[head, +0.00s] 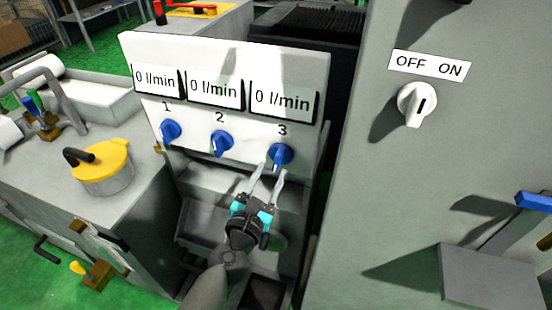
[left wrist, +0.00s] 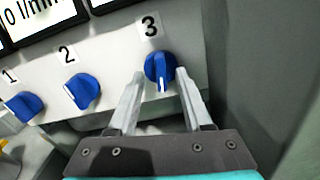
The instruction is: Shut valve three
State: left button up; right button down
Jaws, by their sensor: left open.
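The valve three knob (head: 281,154) is blue and sits under the label 3 on the white panel (head: 230,60). In the left wrist view the knob (left wrist: 159,68) shows a white mark pointing down. The display above it (head: 283,102) reads 0 l/min. My left gripper (head: 272,167) is open at the knob. In the left wrist view its fingertips (left wrist: 159,76) lie on either side of the knob's lower part; whether they touch it I cannot tell. My right gripper is not in view.
Blue knobs for valve 2 (head: 221,143) and valve 1 (head: 170,131) sit to the left; their displays read 0 l/min. A grey cabinet with an OFF/ON switch (head: 415,104) stands close on the right. A yellow-lidded part (head: 103,168) is at the left.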

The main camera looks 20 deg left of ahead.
aim_at(277, 160)
pick_arm(q)
jog(key=shift+w, duration=2.25)
grip_shut()
